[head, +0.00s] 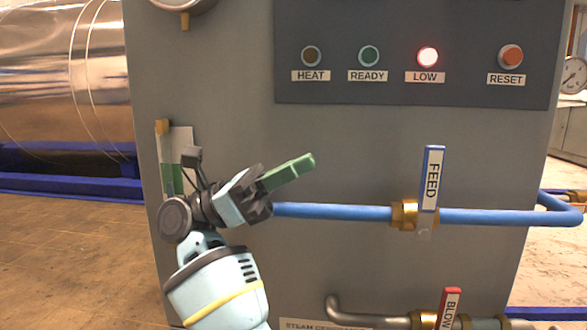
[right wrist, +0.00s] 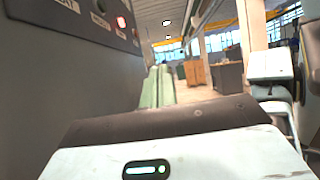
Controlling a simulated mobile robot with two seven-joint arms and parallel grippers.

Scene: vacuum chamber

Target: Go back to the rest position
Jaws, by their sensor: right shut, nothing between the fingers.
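My right gripper (head: 308,160) is in front of the grey cabinet (head: 330,135), left of the FEED valve, with its green fingers pointing up and to the right. The fingers are shut with nothing between them. In the right wrist view the green fingers (right wrist: 157,88) lie side by side, beside the cabinet's panel face. The blue FEED handle (head: 432,178) stands upright above the blue pipe (head: 335,211), apart from the fingers. My left gripper is not in view.
The panel (head: 420,90) carries HEAT (head: 312,56), READY (head: 369,56), a lit red LOW lamp (head: 428,57) and RESET (head: 510,57). A red BLOW handle (head: 450,308) is at the bottom. A gauge glass (head: 170,175) is behind my arm. A shiny tank (head: 60,80) stands left; open floor (head: 70,250) is below it.

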